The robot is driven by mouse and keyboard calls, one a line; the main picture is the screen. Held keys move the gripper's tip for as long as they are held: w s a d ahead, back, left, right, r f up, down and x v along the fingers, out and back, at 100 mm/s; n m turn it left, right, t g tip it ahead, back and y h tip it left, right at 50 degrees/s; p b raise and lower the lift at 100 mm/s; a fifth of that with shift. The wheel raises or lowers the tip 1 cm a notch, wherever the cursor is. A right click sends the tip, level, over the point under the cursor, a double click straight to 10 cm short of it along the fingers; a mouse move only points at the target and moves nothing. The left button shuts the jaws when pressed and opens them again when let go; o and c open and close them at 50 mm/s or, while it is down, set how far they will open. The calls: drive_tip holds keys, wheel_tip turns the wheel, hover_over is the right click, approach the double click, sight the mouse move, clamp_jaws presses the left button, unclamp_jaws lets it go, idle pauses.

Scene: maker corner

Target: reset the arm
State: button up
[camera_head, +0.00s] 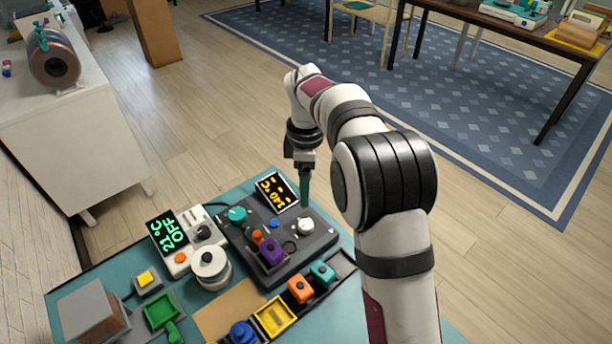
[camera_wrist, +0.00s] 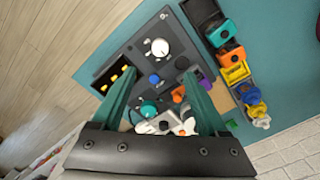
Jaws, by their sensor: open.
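My gripper (camera_head: 304,185) is at the end of my raised arm, pointing down above the right back part of a dark grey control box (camera_head: 325,240). Only one teal finger shows clearly in the head view. In the wrist view my gripper (camera_wrist: 160,74) shows two teal fingers spread apart, with nothing held between them. The control box lies below the fingers there, with its white knob (camera_wrist: 160,47) and blue button (camera_wrist: 154,79) in the gap. I see clear space between the fingers and the box, but its exact height is hard to tell.
The box carries an orange-lit display (camera_head: 278,191), a teal knob (camera_head: 236,215) and a purple block (camera_head: 271,250). A white unit with a green display (camera_head: 168,233), a white spool (camera_head: 211,268) and colored bins (camera_head: 275,317) crowd the teal table. Open floor lies behind.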

wheel_tip(320, 180, up, 2)
drive_tip(key=shift+r, duration=0.15)
idle(0.3)
drive_tip(key=s+d+r+m, duration=0.6)
drive_tip(key=s+m, duration=0.1)
drive_tip(key=s, duration=0.2)
drive_tip(key=s+d+f+m+y, duration=0.1)
drive_tip(key=s+d+f+m, duration=0.1)
drive_tip(key=s+m, duration=0.6)
drive_tip(key=s+d+f+m, duration=0.2)
drive_tip(key=s+m, duration=0.6)
drive_tip(key=s, duration=0.8)
drive_tip(key=shift+s+d+m+y, duration=0.25)
drive_tip(key=shift+d+m+y, duration=0.15)
drive_tip(key=shift+d, duration=0.15)
